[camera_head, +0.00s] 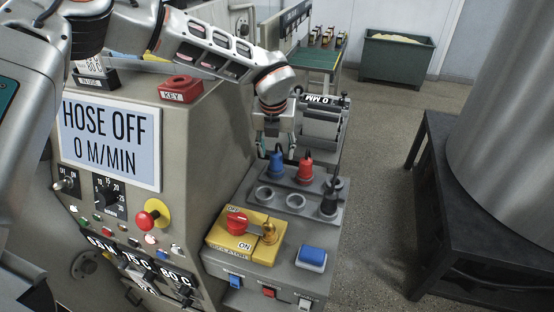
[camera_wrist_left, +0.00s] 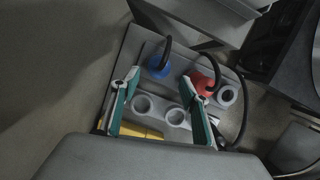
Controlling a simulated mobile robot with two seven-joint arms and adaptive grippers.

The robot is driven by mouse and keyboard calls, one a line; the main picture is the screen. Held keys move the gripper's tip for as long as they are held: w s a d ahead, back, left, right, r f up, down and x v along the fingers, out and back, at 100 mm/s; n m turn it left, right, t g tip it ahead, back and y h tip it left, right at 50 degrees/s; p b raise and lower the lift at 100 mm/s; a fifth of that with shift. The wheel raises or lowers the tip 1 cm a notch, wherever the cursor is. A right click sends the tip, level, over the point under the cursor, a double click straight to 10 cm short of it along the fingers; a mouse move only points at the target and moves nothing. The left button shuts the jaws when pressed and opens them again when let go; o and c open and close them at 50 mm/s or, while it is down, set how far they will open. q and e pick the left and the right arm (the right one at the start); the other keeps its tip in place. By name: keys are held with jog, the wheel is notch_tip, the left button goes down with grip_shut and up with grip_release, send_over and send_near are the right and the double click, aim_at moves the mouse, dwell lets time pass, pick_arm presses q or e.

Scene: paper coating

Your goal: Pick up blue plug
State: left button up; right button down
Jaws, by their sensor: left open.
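The blue plug (camera_head: 277,162) stands upright in the back-left socket of a grey holder (camera_head: 315,184) on the machine's side shelf. It also shows in the left wrist view (camera_wrist_left: 159,67), with a black cable rising from it. My left gripper (camera_head: 275,146) is open and hangs just above the blue plug in the head view. In the left wrist view its two teal-sided fingers (camera_wrist_left: 160,92) are spread apart, with the blue plug beyond their tips and nothing between them. My right gripper is in neither view.
A red plug (camera_head: 305,168) stands right beside the blue one, and a black plug (camera_head: 329,200) is at the holder's right. Empty round sockets are in front. A yellow switch box (camera_head: 232,244) and blue button (camera_head: 312,257) are nearer. A dark table (camera_head: 437,150) stands right.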

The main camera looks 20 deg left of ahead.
aim_at(275, 155)
pick_arm(q)
jog(key=p+x, duration=0.1)
jog(key=x, duration=0.4)
jog(key=shift+w+a, duration=0.15)
jog(key=c, duration=1.2)
